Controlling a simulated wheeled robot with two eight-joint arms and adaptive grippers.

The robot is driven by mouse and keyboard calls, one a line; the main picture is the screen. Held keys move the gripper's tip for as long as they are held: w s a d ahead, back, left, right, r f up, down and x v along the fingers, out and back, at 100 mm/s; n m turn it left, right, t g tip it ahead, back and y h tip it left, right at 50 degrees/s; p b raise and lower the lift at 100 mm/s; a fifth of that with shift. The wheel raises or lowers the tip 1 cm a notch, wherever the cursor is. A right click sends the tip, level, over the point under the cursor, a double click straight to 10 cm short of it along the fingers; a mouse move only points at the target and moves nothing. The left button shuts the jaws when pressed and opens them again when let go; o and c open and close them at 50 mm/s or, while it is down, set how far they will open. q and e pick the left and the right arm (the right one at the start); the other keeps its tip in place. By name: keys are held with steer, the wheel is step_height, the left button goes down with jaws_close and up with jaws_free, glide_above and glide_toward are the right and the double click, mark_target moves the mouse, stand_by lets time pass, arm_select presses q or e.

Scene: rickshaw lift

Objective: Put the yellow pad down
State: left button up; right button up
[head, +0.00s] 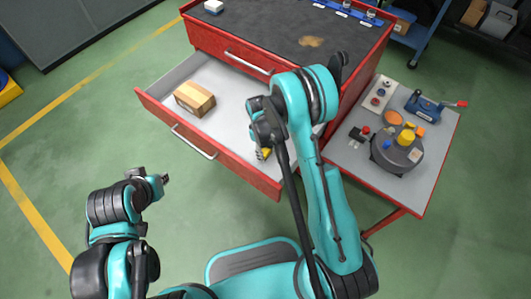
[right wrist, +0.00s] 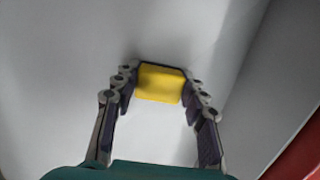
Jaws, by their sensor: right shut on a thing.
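The yellow pad (right wrist: 160,84) is held between the fingertips of my right gripper (right wrist: 160,76), in the right wrist view. Behind it is the pale floor of the open drawer; I cannot tell whether the pad touches it. In the head view, my right gripper (head: 263,147) is over the right part of the red drawer (head: 238,166), and only a small yellow bit of the pad (head: 266,153) shows below the arm. My left gripper (head: 158,181) is away from the drawer, over the green floor, its fingers too small to read.
A cardboard box (head: 195,99) lies in the left part of the drawer. The red cabinet's dark top (head: 285,30) is behind. A side table (head: 345,178) at right carries a round grey fixture (head: 397,155) and a blue vise (head: 424,104). Drawer floor between box and gripper is clear.

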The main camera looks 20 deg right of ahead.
steer(key=shift+r, duration=0.1)
steer(key=o, duration=1.1)
step_height(320, 180, up, 12)
steer(key=w+p, duration=0.1)
steer(key=p, duration=0.4)
step_height(320, 180, up, 15)
steer(key=m+t, duration=0.3)
glide_above(263, 149)
steer(key=s+d, duration=0.2)
steer(key=s, duration=0.4)
steer(key=shift+s+d+r+m+t+y, duration=0.2)
steer(key=shift+s+r+m+t, duration=0.65)
steer(key=shift+s, duration=1.1)
steer(key=shift+s+d+r+m+t+y, duration=0.1)
steer(key=shift+s+d+r+m+t, duration=0.15)
steer(key=shift+s+r+m+t, duration=1.2)
steer(key=shift+s+d+r+t+y, duration=0.15)
steer(key=shift+s+r+t, duration=0.4)
steer(key=shift+s, duration=1.95)
